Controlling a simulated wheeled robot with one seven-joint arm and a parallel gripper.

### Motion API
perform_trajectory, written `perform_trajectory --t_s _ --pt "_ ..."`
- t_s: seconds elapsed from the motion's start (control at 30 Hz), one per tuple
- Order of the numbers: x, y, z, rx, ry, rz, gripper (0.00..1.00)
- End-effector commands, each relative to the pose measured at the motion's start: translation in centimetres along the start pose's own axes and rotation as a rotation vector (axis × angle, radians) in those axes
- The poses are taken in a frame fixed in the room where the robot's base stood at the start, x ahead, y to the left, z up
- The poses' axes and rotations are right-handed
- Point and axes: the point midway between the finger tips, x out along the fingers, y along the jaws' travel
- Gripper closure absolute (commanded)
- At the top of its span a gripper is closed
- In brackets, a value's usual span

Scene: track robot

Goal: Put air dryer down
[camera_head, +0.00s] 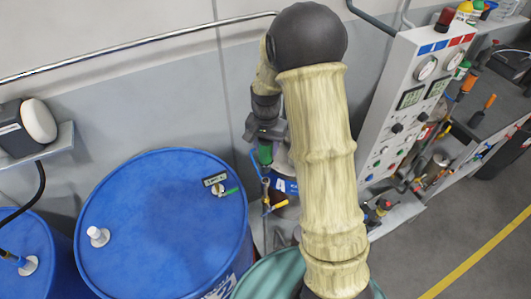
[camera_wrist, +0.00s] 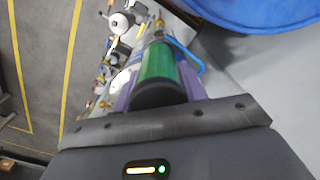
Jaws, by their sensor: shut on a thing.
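The air dryer is a green cylinder with a dark end cap and a brass-coloured fitting. In the wrist view the air dryer (camera_wrist: 159,66) sits between the purple fingers of my gripper (camera_wrist: 158,88), which is shut on it. In the head view my gripper (camera_head: 268,138) hangs in front of the grey wall, and part of the green air dryer (camera_head: 265,154) shows just below it. My arm stands in front of the area to the right, so what lies directly behind it is hidden. I cannot tell whether the air dryer touches anything below.
A large blue drum (camera_head: 160,228) stands left of my gripper, with a second blue drum (camera_head: 25,262) farther left. A teal drum (camera_head: 262,282) is below my arm. A control panel (camera_head: 407,100) and a cluttered tool bench (camera_head: 455,150) are right. Grey floor (camera_head: 430,245) is open at lower right.

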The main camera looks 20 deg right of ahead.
Motion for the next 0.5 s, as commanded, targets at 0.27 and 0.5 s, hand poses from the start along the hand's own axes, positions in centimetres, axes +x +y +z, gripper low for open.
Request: perform_trajectory --t_s 0.27,0.5 --pt "0.3 0.0 0.0 -0.001 0.000 0.000 0.84" --pt "3.2 -0.1 0.1 -0.003 -0.003 0.002 0.84"
